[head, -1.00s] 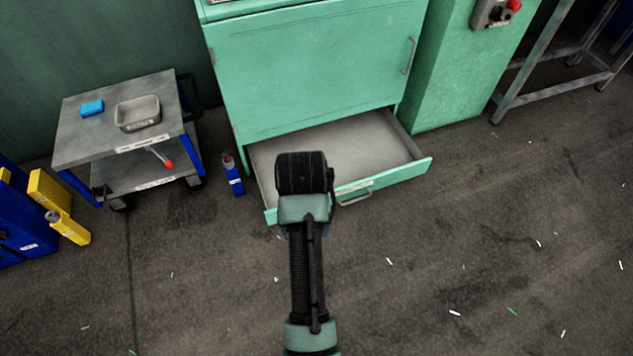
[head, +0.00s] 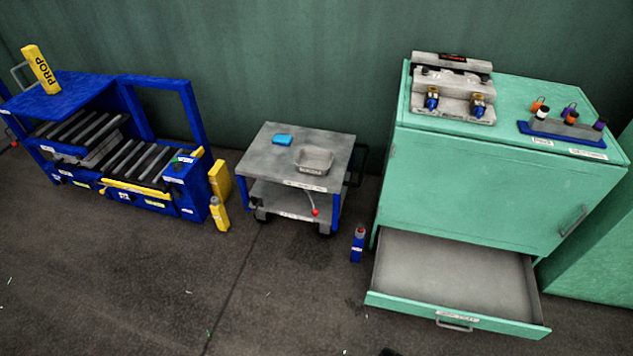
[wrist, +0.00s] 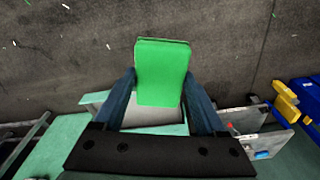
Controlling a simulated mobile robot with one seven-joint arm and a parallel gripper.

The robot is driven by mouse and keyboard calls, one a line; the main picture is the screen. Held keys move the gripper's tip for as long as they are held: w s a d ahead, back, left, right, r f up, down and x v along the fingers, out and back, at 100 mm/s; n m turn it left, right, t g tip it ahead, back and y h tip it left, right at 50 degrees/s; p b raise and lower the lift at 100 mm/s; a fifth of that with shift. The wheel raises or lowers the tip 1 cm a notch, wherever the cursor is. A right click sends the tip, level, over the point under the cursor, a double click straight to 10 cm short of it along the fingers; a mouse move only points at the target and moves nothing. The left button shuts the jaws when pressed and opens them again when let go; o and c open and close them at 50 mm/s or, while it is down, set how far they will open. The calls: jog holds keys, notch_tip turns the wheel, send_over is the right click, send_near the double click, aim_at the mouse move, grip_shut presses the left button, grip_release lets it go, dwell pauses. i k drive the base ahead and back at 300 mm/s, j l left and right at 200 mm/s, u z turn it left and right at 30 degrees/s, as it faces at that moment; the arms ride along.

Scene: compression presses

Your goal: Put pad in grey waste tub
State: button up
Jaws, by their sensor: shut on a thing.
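My gripper (wrist: 159,76) shows in the wrist view, its two blue-grey fingers shut on a green pad (wrist: 162,62). The pad stands out past the fingertips over the floor and the open drawer. The gripper and pad are out of the head view. A small grey tub (head: 314,160) with a label on its front stands on the top of the grey cart (head: 258,160), in the middle of the head view. The tub looks empty. The pad is well apart from the tub.
A blue block (head: 283,140) lies beside the tub. A green cabinet (head: 470,190) stands right of the cart with its drawer (head: 450,275) pulled open and empty. The front floor is mostly clear.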

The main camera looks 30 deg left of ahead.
aim_at(314, 165)
jog(key=i+j+u, duration=0.15)
jog(key=i+j, duration=0.2)
jog(key=i, duration=0.2)
jog(key=i+j+u, duration=0.1)
jog(key=i+j, duration=0.15)
jog(key=i, duration=0.3)
jog(key=i+j+u, duration=0.15)
jog(key=i, duration=0.45)
jog(key=i+j+u, duration=0.1)
jog(key=i+j, duration=0.15)
jog(key=i, duration=0.35)
jog(key=i+j+u, duration=0.15)
jog(key=i, duration=0.4)
